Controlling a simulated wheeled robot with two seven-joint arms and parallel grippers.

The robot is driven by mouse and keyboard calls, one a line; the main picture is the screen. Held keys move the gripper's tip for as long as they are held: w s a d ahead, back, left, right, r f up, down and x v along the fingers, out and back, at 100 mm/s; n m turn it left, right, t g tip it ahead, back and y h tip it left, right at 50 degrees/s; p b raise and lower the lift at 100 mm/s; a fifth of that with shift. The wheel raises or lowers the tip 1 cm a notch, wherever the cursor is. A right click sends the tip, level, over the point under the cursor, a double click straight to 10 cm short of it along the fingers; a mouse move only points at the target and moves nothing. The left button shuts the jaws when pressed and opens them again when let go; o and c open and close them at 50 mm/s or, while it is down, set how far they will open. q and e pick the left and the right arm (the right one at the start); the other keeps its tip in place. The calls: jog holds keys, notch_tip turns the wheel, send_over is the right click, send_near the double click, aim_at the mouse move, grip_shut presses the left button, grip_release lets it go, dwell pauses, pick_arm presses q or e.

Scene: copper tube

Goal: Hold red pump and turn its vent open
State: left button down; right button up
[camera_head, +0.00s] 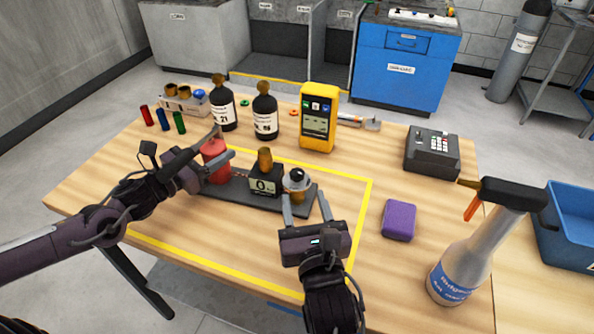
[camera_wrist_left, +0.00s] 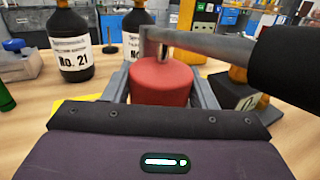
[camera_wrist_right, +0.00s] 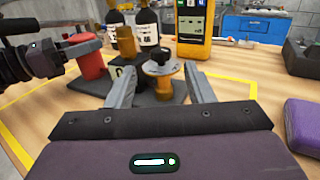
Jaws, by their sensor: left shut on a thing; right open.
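The red pump (camera_head: 214,148) is an upright red cylinder at the left end of a dark base plate (camera_head: 232,196). My left gripper (camera_wrist_left: 160,92) is shut on it, one finger on each side. In the left wrist view a grey bar (camera_wrist_left: 210,42) with a thick dark end crosses above its top. At the plate's right end stands a brass fitting (camera_wrist_right: 161,86) with a silver disc and dark centre, apparently the vent. My right gripper (camera_head: 306,206) is open just in front of this fitting, its fingertips on either side; contact is unclear.
A black box with a "0" display (camera_head: 264,186) and brass top sits between pump and fitting. Black bottles (camera_head: 265,118), a yellow meter (camera_head: 318,125) and colored tubes (camera_head: 163,119) stand behind. A purple block (camera_head: 398,220) and spray bottle (camera_head: 470,262) are right.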

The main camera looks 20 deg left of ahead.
aim_at(300, 177)
jog(key=x, duration=0.8)
jog(key=shift+w+a+f, duration=0.1)
jog(key=shift+w, duration=0.25)
jog(key=shift+c, duration=0.3)
jog(key=c, duration=0.9)
jog(key=shift+n+g+y, duration=0.4)
jog(key=shift+n+y, duration=0.2)
jog(key=shift+y, duration=0.1)
jog(key=shift+n+g+y, duration=0.9)
jog(key=shift+y, duration=0.4)
jog(key=o, duration=1)
jog(key=shift+c, duration=0.2)
